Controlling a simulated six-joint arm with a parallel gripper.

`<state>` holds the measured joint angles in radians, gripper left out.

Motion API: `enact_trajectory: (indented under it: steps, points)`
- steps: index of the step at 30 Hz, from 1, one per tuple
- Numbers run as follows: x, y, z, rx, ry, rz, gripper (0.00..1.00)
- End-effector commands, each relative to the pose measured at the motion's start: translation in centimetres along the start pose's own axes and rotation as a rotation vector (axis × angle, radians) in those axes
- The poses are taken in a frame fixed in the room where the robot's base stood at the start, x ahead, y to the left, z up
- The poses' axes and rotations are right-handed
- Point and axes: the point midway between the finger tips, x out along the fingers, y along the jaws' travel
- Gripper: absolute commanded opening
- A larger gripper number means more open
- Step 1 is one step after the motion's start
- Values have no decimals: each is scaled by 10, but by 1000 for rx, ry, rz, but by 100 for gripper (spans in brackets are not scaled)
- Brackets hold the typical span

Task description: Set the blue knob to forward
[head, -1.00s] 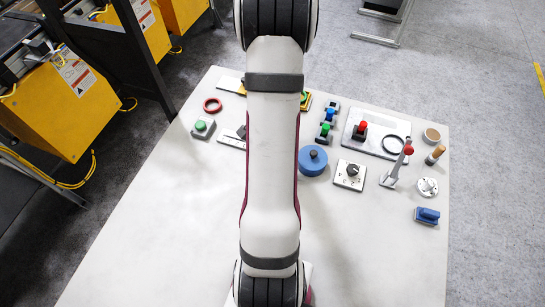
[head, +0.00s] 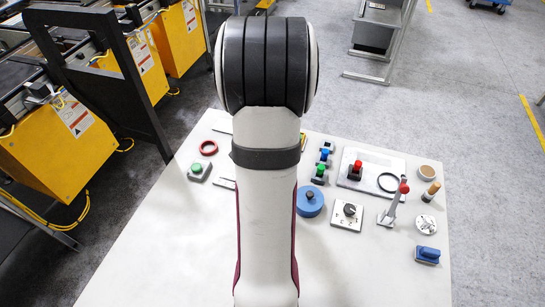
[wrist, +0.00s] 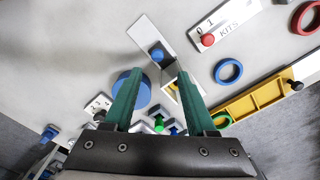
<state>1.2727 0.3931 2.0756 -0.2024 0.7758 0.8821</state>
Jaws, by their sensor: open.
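A blue knob (wrist: 157,54) sits on a pale rectangular plate (wrist: 148,36) in the upper middle of the wrist view. Its setting marks are too small to read. In the head view my arm hides this knob; only an edge of a plate shows left of the arm. My gripper (wrist: 158,82) has two green fingers, spread apart with nothing between them. The knob lies beyond the fingertips, roughly in line with the gap. The gripper itself is hidden in the head view. Another blue handle on a block (head: 428,254) stands at the table's right edge.
A blue disc (wrist: 131,88) lies beside the left finger. A red knob (wrist: 208,40), a blue ring (wrist: 228,71) and a yellow tray (wrist: 258,101) are to the right. On the table (head: 160,265), a lever (head: 396,203) stands at the right; the front is clear.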

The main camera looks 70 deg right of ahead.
Motion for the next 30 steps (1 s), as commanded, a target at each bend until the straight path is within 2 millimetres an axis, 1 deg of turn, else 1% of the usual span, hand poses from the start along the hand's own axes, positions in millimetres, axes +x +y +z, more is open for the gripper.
enact_trajectory:
  steps: [1, 3, 6, 10, 12, 15, 26, 28, 29, 30]
  points:
    - [-13, -1, 0, 0, 3, -5, 56]
    - [-32, -1, 0, 1, 3, -5, 56]
    - [-58, 0, 0, 1, 1, -3, 56]
    - [-80, 0, 0, 0, 0, -1, 56]
    - [-86, 0, 0, 0, -1, 1, 56]
    - [-90, 1, 0, 0, -1, 2, 56]
    - [-90, 1, 1, -1, -2, 3, 56]
    - [-92, 0, 13, -43, -5, 2, 56]
    - [-95, 0, 25, -90, -8, 0, 56]
    - [-101, 1, 51, -184, -14, -4, 56]
